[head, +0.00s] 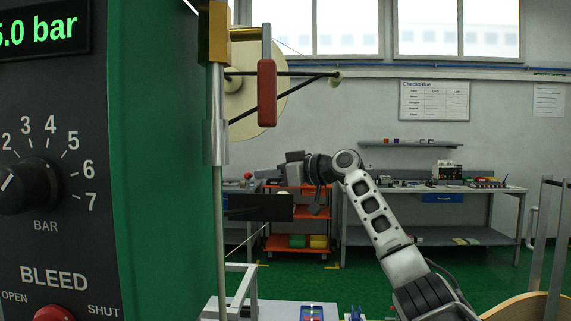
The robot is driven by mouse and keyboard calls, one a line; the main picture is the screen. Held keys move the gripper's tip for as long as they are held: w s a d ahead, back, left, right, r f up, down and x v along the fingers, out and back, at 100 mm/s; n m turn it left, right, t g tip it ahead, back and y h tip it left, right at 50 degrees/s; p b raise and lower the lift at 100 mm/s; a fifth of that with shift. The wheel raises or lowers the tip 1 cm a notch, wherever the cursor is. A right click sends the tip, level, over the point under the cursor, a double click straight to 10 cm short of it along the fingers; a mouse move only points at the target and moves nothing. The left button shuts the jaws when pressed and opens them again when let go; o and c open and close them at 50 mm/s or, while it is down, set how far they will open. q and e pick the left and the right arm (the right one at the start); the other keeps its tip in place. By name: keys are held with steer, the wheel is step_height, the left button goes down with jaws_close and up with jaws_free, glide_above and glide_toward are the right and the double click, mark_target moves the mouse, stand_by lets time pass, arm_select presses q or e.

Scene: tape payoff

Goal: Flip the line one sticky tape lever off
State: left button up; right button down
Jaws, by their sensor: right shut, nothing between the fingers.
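A lever with a red grip (267,93) hangs straight down beside a brass-coloured block (214,35) on an upright metal post (217,240). A cream tape reel (250,110) stands behind it. No label for line one shows on it. My right gripper (279,173) is below and slightly right of the red grip, apart from it, at the end of the arm that comes in from the lower right. It is shut and empty; its fingertips are small and hard to make out. My left gripper is not in view.
A green cabinet (165,150) with a dark panel (75,230) fills the left side, carrying a pressure readout, a dial and a bleed knob. A dark block (258,207) sits below my right gripper. Workbenches (480,190) and an orange trolley (300,247) stand behind.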

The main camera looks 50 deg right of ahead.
steer(key=shift+w+a+f, duration=0.15)
steer(key=shift+w+a, duration=0.05)
steer(key=shift+w, duration=0.35)
